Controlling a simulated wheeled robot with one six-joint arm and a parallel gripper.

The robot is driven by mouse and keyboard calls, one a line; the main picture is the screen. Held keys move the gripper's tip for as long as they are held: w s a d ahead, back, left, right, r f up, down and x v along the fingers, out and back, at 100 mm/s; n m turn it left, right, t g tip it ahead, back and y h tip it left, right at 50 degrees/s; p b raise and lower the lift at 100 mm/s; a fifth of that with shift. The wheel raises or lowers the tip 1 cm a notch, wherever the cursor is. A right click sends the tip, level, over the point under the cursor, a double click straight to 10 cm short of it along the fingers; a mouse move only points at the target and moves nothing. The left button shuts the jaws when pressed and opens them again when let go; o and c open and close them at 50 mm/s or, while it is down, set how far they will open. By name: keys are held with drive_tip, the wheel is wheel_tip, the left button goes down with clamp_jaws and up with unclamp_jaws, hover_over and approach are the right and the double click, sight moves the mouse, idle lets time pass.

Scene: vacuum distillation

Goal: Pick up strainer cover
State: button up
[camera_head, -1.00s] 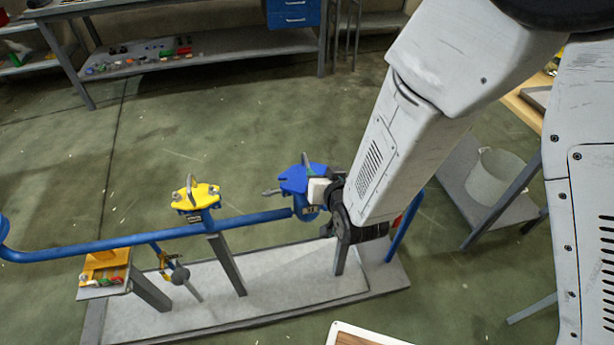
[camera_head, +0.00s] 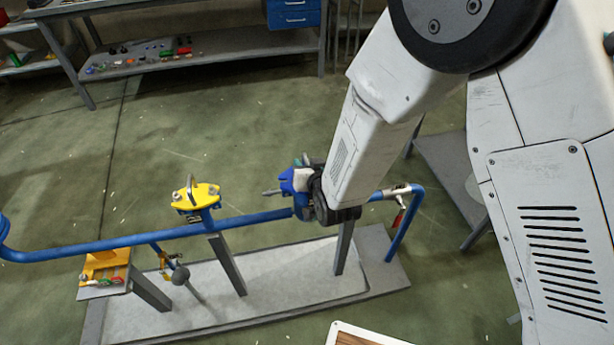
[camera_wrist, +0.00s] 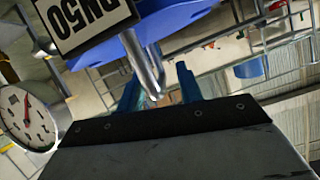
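A blue cover (camera_head: 287,181) sits on the blue pipe line in the head view, partly hidden behind my wrist. The wrist view shows the blue cover (camera_wrist: 165,28) close up, with a DN50 plate (camera_wrist: 85,22) and a curved silver bar (camera_wrist: 143,65). My gripper (camera_wrist: 158,88) is beside it; its two blue fingers stand apart, with the bar's end appearing between them. Contact cannot be told. A yellow cover (camera_head: 196,196) with an upright metal handle sits farther left on the line. The frames do not label either one as the strainer cover.
The blue pipe (camera_head: 110,243) runs left to right above a grey base plate (camera_head: 220,312). A red-tagged valve (camera_head: 399,200) is right of my wrist. A workbench (camera_head: 200,68) stands behind; the floor between is clear.

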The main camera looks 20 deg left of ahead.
clamp_jaws()
idle(1.2)
drive_tip(key=shift+r, duration=0.1)
